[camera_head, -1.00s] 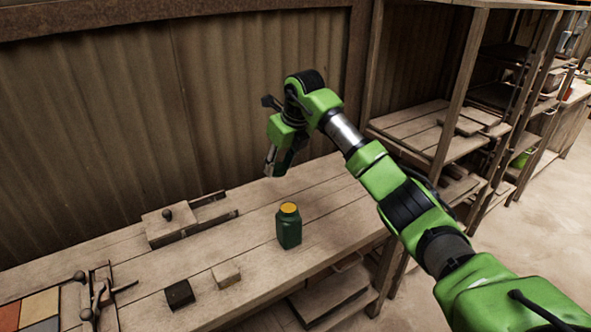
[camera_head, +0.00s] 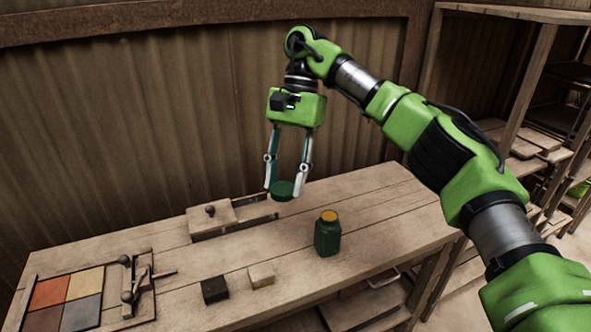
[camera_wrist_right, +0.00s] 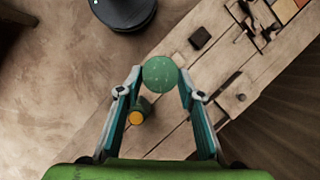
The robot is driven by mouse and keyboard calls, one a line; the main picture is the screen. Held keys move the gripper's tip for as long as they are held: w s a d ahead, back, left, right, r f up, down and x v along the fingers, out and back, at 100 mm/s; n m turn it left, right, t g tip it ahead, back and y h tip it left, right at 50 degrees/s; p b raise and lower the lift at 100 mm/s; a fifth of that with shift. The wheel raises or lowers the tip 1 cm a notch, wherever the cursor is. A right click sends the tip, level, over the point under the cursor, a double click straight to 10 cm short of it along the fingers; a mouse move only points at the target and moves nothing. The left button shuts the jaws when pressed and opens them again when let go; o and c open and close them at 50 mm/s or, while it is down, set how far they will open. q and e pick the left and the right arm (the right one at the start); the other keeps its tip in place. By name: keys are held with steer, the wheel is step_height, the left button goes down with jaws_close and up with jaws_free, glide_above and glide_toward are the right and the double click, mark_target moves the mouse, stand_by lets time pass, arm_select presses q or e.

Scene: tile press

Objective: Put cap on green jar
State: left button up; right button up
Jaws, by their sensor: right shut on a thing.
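The green jar (camera_head: 327,236) stands upright and uncapped on the wooden bench, with a yellow-orange top opening. It also shows in the right wrist view (camera_wrist_right: 137,115), beside the left finger in the picture. My right gripper (camera_head: 284,189) points down above the bench, to the left of the jar and higher than its mouth. It is shut on the round green cap (camera_head: 283,191), held level between the fingertips. The cap also shows in the right wrist view (camera_wrist_right: 160,74). My left gripper is in neither view.
A dark block (camera_head: 214,289) and a pale wooden block (camera_head: 261,275) lie left of the jar. A wooden box with a round knob (camera_head: 211,212) sits at the back. A tray of coloured tiles (camera_head: 67,288) lies at the far left. Shelves stand on the right.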

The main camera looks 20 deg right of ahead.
steer(key=s+d+f+n+h, duration=0.1)
steer(key=s+f+n, duration=0.3)
steer(key=s+f, duration=0.3)
steer(key=s+d+f+n+g+h, duration=0.1)
steer(key=s+f+n, duration=0.4)
steer(key=s, duration=0.8)
step_height(320, 180, down, 3)
steer(key=shift+s+d+h, duration=0.35)
steer(key=shift+d+h, duration=0.05)
steer(key=shift+h, duration=0.2)
